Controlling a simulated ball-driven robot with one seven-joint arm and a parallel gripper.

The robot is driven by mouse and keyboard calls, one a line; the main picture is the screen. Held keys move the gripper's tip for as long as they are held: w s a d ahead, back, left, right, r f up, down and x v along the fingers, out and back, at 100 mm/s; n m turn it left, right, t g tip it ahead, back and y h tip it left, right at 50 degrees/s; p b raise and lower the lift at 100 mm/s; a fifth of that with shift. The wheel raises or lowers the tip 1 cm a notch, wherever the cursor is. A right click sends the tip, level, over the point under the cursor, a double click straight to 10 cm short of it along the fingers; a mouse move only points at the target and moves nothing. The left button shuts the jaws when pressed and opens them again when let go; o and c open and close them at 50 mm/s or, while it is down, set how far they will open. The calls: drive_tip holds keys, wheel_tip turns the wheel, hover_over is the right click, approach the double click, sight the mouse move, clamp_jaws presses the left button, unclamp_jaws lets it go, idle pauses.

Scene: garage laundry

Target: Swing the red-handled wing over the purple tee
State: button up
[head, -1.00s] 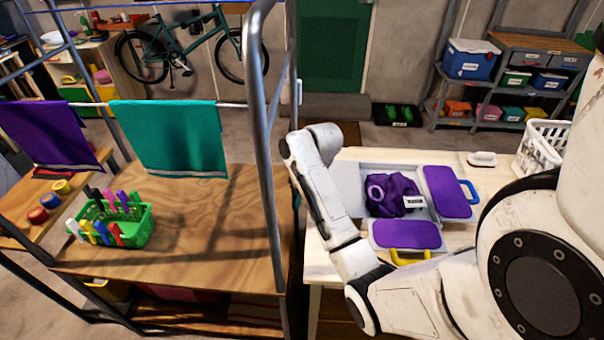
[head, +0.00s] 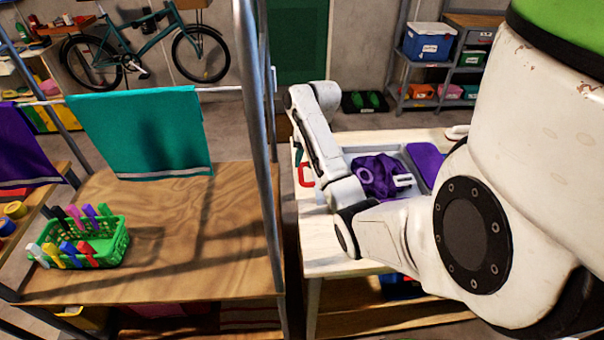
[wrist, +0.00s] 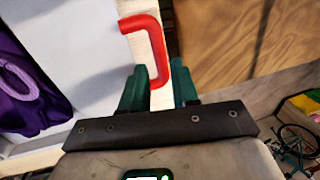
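The purple tee (head: 372,172) lies bunched on the folding board on the pale bench, with a white label on it. It also shows at the left of the wrist view (wrist: 22,95). The red-handled wing (wrist: 85,55) is a pale grey panel lying flat beside the tee. Its red handle (wrist: 155,45) sticks out from the edge; it also shows in the head view (head: 305,176). My gripper (wrist: 160,85) is open at the handle, with the handle's near end between the teal fingers. Contact cannot be told. My arm hides part of the board.
A purple wing (head: 425,160) shows right of the tee, partly behind my arm. A metal rack post (head: 262,150) stands just left of the bench.

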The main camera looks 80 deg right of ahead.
sight(302, 172)
drive_tip(key=shift+x, duration=1.85)
drive_tip(key=shift+s, duration=0.1)
clamp_jaws()
